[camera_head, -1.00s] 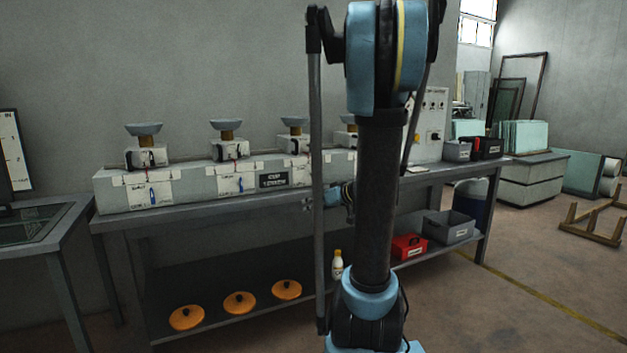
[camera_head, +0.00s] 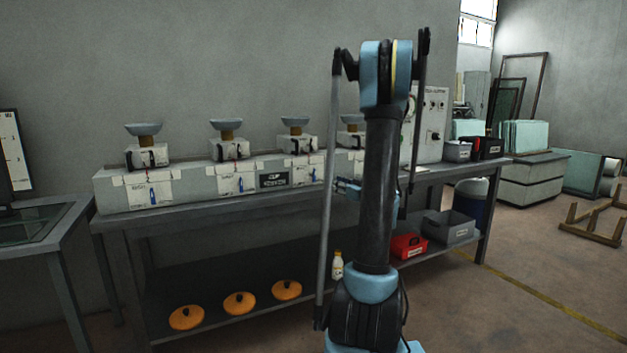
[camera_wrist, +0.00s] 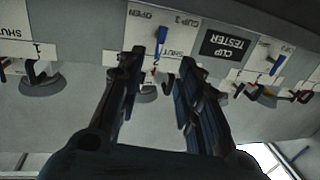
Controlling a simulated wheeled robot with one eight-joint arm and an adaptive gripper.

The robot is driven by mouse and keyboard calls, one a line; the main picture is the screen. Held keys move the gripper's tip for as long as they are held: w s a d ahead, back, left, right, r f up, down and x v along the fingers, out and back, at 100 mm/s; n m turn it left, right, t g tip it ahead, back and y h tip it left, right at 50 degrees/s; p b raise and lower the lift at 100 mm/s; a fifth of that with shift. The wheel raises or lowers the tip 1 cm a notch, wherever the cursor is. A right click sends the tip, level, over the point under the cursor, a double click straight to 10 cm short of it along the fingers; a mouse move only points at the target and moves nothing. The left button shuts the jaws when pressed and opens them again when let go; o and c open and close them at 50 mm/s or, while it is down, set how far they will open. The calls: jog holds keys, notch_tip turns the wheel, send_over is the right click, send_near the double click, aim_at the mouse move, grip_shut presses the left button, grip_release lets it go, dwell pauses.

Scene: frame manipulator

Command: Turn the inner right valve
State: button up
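The wrist view looks upside down, with the window at the bottom. My gripper (camera_wrist: 163,68) is open, one finger on each side below this handle. I cannot tell whether a finger touches it. My arm hides most of my gripper there.
Two more blue-handled valves, the outer left (camera_head: 152,194) and inner left (camera_head: 240,184), are left of the sign. Orange discs (camera_head: 239,303), a bottle (camera_head: 337,265) and a red bin (camera_head: 409,246) sit on the lower shelf.

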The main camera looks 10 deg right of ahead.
aim_at(314, 176)
jog(key=x, duration=1.5)
jog(key=shift+w+a, duration=0.1)
jog(key=shift+c, duration=0.3)
grip_shut()
